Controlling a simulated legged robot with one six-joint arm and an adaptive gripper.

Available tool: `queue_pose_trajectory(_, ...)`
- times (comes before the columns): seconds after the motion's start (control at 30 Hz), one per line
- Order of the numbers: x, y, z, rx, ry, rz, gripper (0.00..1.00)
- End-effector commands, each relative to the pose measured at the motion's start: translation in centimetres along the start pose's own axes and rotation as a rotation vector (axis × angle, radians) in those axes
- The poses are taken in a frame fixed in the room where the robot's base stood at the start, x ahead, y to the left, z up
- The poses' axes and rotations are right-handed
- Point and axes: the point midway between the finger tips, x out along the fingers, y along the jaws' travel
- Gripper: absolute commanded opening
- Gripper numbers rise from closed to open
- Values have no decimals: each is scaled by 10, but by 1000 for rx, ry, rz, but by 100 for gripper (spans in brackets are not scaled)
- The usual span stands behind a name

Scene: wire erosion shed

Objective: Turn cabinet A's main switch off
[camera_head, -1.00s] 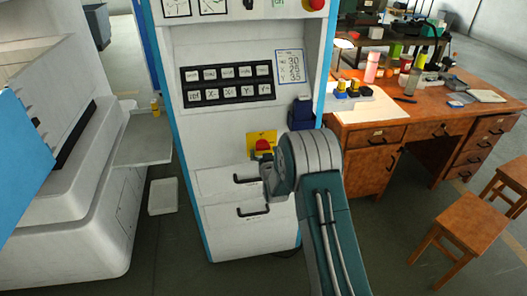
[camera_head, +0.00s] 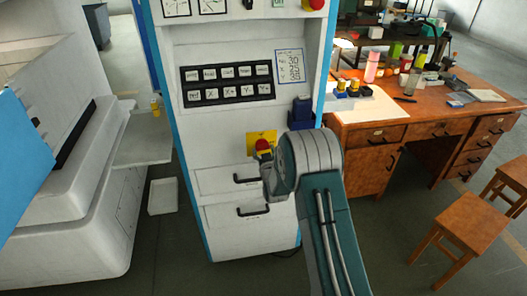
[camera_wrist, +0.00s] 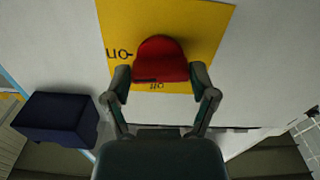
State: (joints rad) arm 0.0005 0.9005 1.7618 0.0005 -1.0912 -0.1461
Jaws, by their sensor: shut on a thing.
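The main switch is a red knob (camera_head: 263,146) on a yellow plate (camera_head: 257,136) on the front of the white, blue-edged cabinet (camera_head: 222,135). In the wrist view the red knob (camera_wrist: 160,60) sits between the two fingers of my gripper (camera_wrist: 160,80), which is shut on it. Dark marks reading "on" and "off" show upside down on the yellow plate (camera_wrist: 205,30), left of the knob and below it. In the head view my arm's wrist hides much of the gripper. No letter naming the cabinet is legible.
A dark blue box (camera_head: 301,113) sticks out from the cabinet, right of the switch; it shows at left in the wrist view (camera_wrist: 55,118). Drawers with black handles (camera_head: 252,211) lie below. A wooden desk (camera_head: 375,130) stands at right, a pale machine (camera_head: 75,215) at left.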

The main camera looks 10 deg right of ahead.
Motion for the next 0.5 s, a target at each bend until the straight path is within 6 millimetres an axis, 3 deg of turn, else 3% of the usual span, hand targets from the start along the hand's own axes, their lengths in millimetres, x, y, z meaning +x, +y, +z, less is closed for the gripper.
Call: queue_pose_trajectory(0.5, 1, -2, -2, -473, 5, -3, 27)
